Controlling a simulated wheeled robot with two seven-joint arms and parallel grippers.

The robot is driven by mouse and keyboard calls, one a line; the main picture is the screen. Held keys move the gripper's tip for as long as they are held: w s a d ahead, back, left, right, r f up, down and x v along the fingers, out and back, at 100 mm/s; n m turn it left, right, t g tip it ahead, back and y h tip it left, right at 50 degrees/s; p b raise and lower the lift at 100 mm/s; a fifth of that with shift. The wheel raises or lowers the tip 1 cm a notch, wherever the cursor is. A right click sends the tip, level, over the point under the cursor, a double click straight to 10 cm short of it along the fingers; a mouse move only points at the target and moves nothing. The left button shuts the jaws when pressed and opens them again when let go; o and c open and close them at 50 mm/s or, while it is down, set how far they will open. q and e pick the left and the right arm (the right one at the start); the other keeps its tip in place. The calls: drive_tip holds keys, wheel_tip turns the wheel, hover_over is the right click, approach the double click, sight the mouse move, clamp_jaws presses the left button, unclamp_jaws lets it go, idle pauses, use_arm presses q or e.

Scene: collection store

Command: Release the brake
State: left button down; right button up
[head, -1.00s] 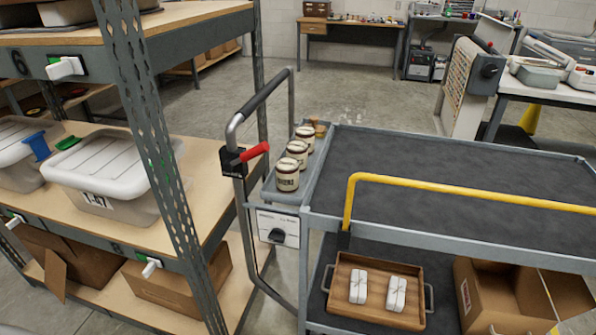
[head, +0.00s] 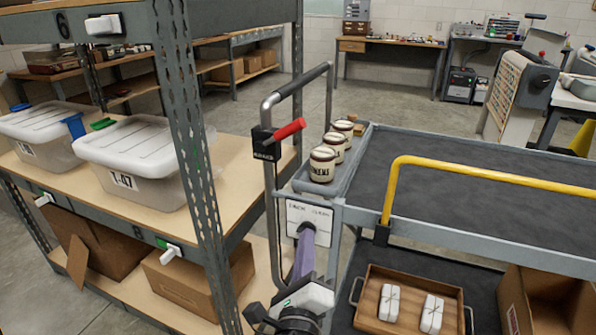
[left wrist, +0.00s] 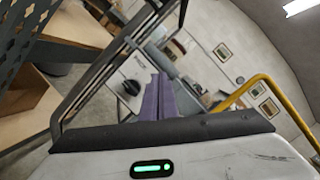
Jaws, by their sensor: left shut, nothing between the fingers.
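The brake lever (head: 289,130) is a red grip on a black bracket (head: 264,145) fixed to the cart's push handle, and it points up to the right. My left gripper (head: 307,230) has purple fingers, shut and empty. It is below the lever, in front of the white panel (head: 308,213) on the cart's end, and covers the lower part of that panel. In the left wrist view the purple fingers (left wrist: 158,90) stand beside the panel's black knob (left wrist: 132,88). I cannot tell whether they touch the panel. The lever does not show clearly there. My right gripper is not in view.
The cart's grey push handle (head: 292,86) rises close to my left gripper. Several jars (head: 322,164) stand on the cart's end shelf. A yellow rail (head: 480,175) crosses the cart's front. A shelving rack (head: 190,150) with bins stands close on the left.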

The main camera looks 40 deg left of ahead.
sight(280, 135)
use_arm(q)
wheel_tip(280, 135, up, 8)
drive_tip(key=m+t+y+b, duration=0.1)
drive_tip(key=m+t+y, duration=0.1)
drive_tip(key=y, duration=0.1)
drive_tip(key=shift+s+d+r+y, duration=0.15)
drive_tip(key=shift+s+d+y, duration=0.15)
drive_tip(key=shift+s, duration=0.05)
drive_tip(key=s+r+p+x, duration=0.1)
drive_tip(key=x, duration=0.5)
drive_tip(key=r+p+x, duration=0.1)
drive_tip(key=p+x, duration=0.1)
drive_tip(key=x, duration=0.4)
drive_tip(key=shift+a+r, duration=0.2)
drive_tip(key=shift+a, duration=0.4)
drive_tip(key=shift+s, duration=0.15)
